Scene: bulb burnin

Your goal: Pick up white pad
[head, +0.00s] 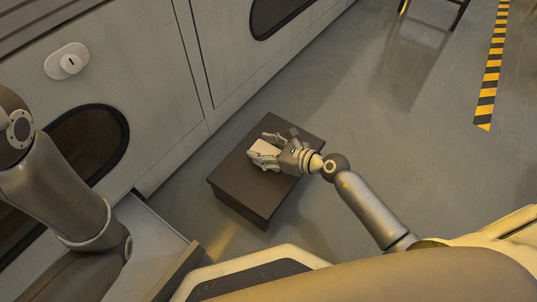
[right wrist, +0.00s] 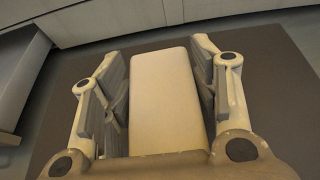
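The white pad (right wrist: 165,95) is a pale, long block. In the right wrist view it lies lengthwise between the two fingers of my right gripper (right wrist: 160,85), over a dark top. My right gripper's fingers are spread to about the pad's width, one on each side. Only narrow gaps show beside the pad, and contact is hard to judge. In the head view my right gripper (head: 268,148) is low over the dark box-like stand (head: 240,185), with the pad partly hidden among the fingers. My left arm is at the left edge of the head view; its gripper is out of frame.
A grey panelled wall with dark oval windows (head: 90,145) runs behind the stand. Open floor (head: 430,150) lies to the right, with a yellow-black striped strip (head: 491,70) farther off.

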